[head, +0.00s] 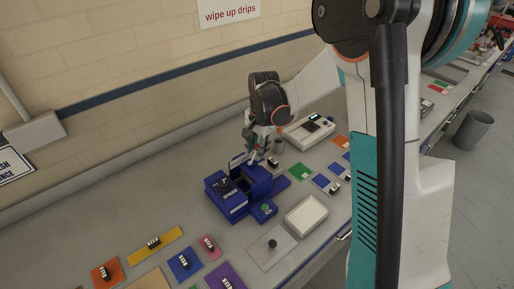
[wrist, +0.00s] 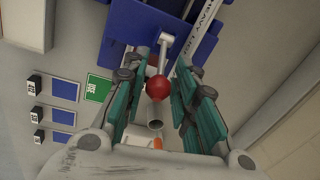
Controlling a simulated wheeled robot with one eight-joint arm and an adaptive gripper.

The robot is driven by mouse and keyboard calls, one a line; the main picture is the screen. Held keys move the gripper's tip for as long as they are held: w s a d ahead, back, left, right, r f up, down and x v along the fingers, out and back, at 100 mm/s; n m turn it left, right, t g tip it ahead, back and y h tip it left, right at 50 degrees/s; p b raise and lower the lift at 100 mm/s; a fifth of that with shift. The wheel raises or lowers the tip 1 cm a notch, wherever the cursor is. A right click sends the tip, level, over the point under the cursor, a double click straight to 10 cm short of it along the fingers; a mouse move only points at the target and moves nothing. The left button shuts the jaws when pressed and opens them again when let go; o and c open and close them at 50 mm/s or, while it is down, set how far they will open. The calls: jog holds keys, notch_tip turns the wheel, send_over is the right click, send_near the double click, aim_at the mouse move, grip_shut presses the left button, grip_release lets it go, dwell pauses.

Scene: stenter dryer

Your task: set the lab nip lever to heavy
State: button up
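The blue lab nip unit (head: 228,201) stands on the grey bench in the head view, and part of its blue body (wrist: 128,25) shows in the wrist view. Its lever is a pale metal rod (wrist: 164,52) with a red ball knob (wrist: 158,88). A white strip (wrist: 207,22) beside the lever carries the words heavy and light. My gripper (wrist: 162,66) is open, with its teal fingers on either side of the lever and knob and visible gaps to both. In the head view my gripper (head: 257,152) is over the back of the unit, and the knob is hard to make out.
A white-grey instrument (head: 307,131) and a grey cylinder (head: 279,146) stand close to the right of my gripper. A white tray (head: 306,214) and a plate with a black knob (head: 272,246) lie in front. Coloured cards with black blocks cover other bench areas. The wall (head: 130,60) is behind.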

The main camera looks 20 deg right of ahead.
aim_at(249, 164)
grip_shut()
jog(key=shift+a, duration=0.1)
jog(key=shift+s+a+r+t+h+b, duration=0.15)
jog(key=shift+a+t+h+b, duration=0.15)
jog(key=shift+h, duration=0.3)
jog(key=shift+s+a+t+h+b, duration=0.2)
jog(key=shift+a+h+b, duration=0.15)
jog(key=shift+h, duration=0.25)
jog(key=shift+s+a+t+h+b, duration=0.25)
jog(key=shift+a+t+h+b, duration=0.25)
jog(key=shift+a+h+b, duration=0.55)
jog(key=a+t+h+b, duration=0.1)
jog(key=h+b, duration=0.1)
jog(key=s+a+t+h+b, duration=0.1)
jog(key=h+b, duration=0.1)
jog(key=b, duration=0.1)
jog(key=a+f+h+b, duration=0.1)
jog(key=h+b, duration=0.1)
jog(key=shift+s+f+n+t+h, duration=0.1)
jog(key=shift+s+n+t+h, duration=0.1)
jog(key=shift+n+t+h, duration=0.15)
jog(key=o, duration=0.6)
grip_release()
